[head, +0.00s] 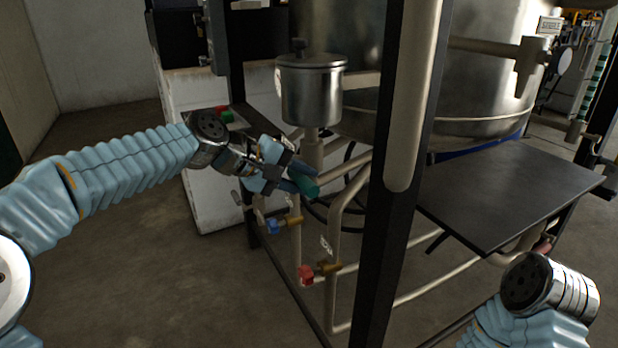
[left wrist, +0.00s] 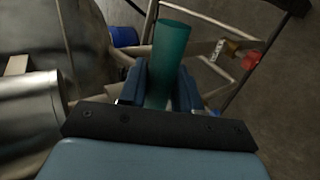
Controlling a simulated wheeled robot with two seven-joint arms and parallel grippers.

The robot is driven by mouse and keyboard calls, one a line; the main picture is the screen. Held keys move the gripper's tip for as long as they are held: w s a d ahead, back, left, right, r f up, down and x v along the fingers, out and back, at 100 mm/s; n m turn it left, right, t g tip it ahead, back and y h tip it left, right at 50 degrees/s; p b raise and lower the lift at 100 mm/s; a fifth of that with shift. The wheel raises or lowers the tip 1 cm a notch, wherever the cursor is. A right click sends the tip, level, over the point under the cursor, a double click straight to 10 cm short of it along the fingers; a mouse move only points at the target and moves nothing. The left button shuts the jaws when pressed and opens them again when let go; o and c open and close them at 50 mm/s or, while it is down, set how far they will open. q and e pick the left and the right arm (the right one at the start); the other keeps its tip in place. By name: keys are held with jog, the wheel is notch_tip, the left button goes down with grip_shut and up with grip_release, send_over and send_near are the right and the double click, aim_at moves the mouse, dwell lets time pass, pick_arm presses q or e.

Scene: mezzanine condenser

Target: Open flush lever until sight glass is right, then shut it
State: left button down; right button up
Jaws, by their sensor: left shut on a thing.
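My left gripper (head: 292,174) is shut on a green cylindrical handle (head: 306,185) beside the pipework under a steel pot. In the left wrist view the green handle (left wrist: 171,55) stands between the two blue fingers (left wrist: 158,88) and sticks out past them. I cannot tell how the handle joins the pipe, as the fingers cover its lower part. I cannot pick out the sight glass for sure in either view. My right wrist shows at the lower right, but its fingers are not in view.
Lower on the pipes are a blue valve handle (head: 273,226) and a red valve handle (head: 306,274), with a white tag (head: 326,245) nearby. A black frame post (head: 380,220) stands right of my left gripper. A dark flat plate (head: 505,190) lies at the right.

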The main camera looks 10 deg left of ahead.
pick_arm(q)
jog(key=shift+r, duration=0.15)
jog(key=c, duration=0.9)
grip_release()
jog(key=v, duration=1.3)
jog(key=shift+s+a, duration=0.1)
jog(key=shift+a, duration=0.3)
